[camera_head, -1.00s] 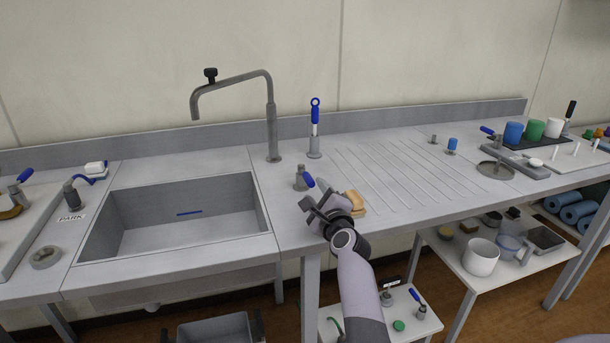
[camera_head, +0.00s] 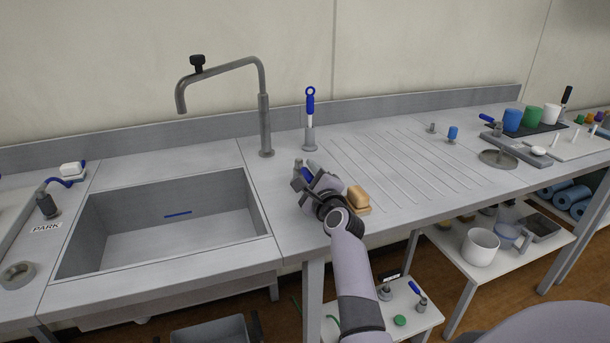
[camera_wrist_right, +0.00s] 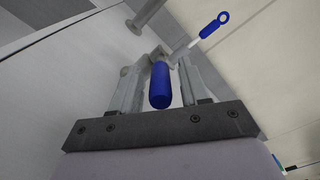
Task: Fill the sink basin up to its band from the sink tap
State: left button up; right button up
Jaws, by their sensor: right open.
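The sink basin (camera_head: 150,241) is a grey rectangular trough with a short blue band (camera_head: 178,214) on its back wall. I see no water in it. The grey sink tap (camera_head: 264,120) stands behind and to the right, its spout turned left over the basin's back edge. A small valve with a blue lever (camera_head: 307,174) stands right of the basin. My right gripper (camera_head: 303,180) is open at this valve. In the right wrist view the blue lever (camera_wrist_right: 160,88) lies between the open fingers (camera_wrist_right: 162,68); contact is unclear. My left gripper is not in view.
A tan sponge-like block (camera_head: 358,196) lies just right of my right gripper. A blue-ringed tool (camera_head: 310,105) stands upright behind it. The ribbed drainboard (camera_head: 410,165) is mostly clear. Another blue-handled valve (camera_head: 47,203) stands left of the basin by the PARK label.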

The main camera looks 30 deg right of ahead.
jog(key=shift+s, duration=0.1)
grip_shut()
jog(key=shift+d+f+y+b, duration=0.1)
jog(key=shift+d+y+b, duration=0.2)
jog(key=shift+y+b, duration=0.2)
jog(key=shift+d+n+t+y+b, duration=0.2)
jog(key=shift+n+t+y+b, duration=0.15)
jog(key=shift+n+y, duration=0.4)
jog(key=shift+r, duration=0.2)
grip_release()
jog(key=shift+s+f, duration=0.1)
jog(key=shift+s, duration=0.05)
